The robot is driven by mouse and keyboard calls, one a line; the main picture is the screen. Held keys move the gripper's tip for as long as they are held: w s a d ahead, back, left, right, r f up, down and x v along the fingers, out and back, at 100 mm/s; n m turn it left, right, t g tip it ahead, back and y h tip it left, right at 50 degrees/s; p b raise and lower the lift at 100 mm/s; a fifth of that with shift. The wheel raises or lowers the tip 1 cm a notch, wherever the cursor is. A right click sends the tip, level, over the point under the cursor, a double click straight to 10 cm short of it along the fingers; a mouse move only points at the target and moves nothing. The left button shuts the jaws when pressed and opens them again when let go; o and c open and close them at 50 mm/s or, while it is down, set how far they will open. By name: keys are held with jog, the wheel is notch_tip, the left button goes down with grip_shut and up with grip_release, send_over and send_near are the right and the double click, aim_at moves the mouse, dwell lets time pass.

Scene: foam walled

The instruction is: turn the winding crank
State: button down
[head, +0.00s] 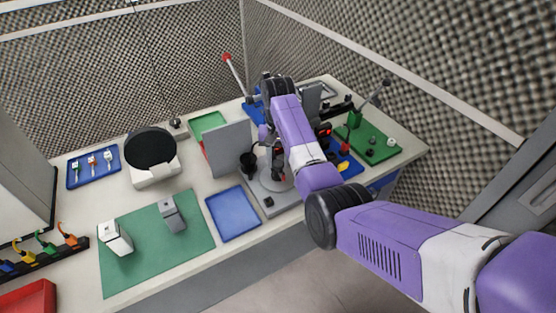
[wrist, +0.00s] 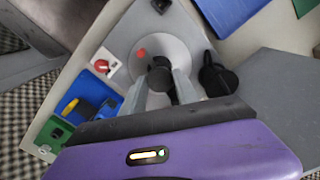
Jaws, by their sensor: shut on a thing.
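The winding crank has a round grey disc (wrist: 143,58) with a red dot on it and a black knob (wrist: 160,77) near its edge. My gripper (wrist: 162,88) has its two grey fingers on either side of the black knob and is shut on it. In the head view the pale disc (head: 274,183) sits on a grey base plate on the bench, partly hidden by my gripper and arm. The fingertips' contact with the knob is partly hidden by the knob itself.
A black cup-like part (head: 248,161) stands close beside the disc, with an upright grey panel (head: 228,148) behind it. A red rotary switch (wrist: 102,66) is on the disc's other side. A blue tray (head: 233,212) and a green mat (head: 150,250) lie to the left.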

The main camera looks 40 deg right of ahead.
jog(key=shift+w+r+m, duration=0.1)
jog(key=shift+r+m, duration=0.05)
jog(key=shift+m, duration=7.45)
jog(key=shift+m, duration=0.6)
jog(key=c, duration=0.9)
grip_release()
